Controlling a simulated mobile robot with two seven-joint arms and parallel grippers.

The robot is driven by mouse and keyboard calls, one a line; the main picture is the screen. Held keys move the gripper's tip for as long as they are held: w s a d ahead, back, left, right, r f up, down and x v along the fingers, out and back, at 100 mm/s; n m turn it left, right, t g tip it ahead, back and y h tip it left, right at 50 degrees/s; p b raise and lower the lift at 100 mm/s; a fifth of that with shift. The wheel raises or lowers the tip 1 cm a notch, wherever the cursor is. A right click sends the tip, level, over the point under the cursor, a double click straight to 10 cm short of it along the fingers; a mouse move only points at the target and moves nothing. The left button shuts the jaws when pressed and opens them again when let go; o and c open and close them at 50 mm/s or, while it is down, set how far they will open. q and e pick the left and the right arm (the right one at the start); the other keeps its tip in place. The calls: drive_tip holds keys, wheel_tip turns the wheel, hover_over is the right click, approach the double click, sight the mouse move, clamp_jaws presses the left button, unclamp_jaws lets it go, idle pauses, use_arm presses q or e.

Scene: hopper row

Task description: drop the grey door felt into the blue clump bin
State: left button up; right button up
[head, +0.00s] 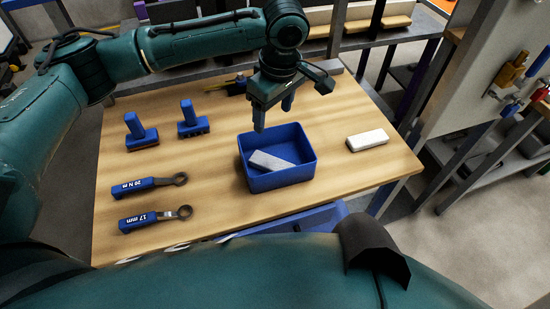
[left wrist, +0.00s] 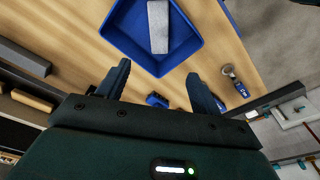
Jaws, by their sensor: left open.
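The blue clump bin (head: 277,178) stands open-topped on the wooden table, right of the middle. A grey block, the door felt (head: 270,161), lies inside it, slanted. In the left wrist view the felt (left wrist: 158,27) lies in the bin (left wrist: 125,40), near its upper wall. My left gripper (head: 273,116) is above the bin's far rim, fingers pointing down, apart and empty. In the left wrist view its two fingers (left wrist: 160,85) show a wide gap with nothing between them. My right gripper is not in view.
A white block (head: 367,140) lies right of the bin. Two blue-handled brushes (head: 138,132) and (head: 191,119) stand at the left. Two blue-handled wrenches (head: 146,186) and (head: 155,217) lie nearer me. Bare tabletop surrounds the bin.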

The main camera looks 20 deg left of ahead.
use_arm(q)
wheel_tip(320, 180, up, 8)
drive_tip(key=shift+s+d+f, duration=0.2)
drive_tip(key=shift+d, duration=0.25)
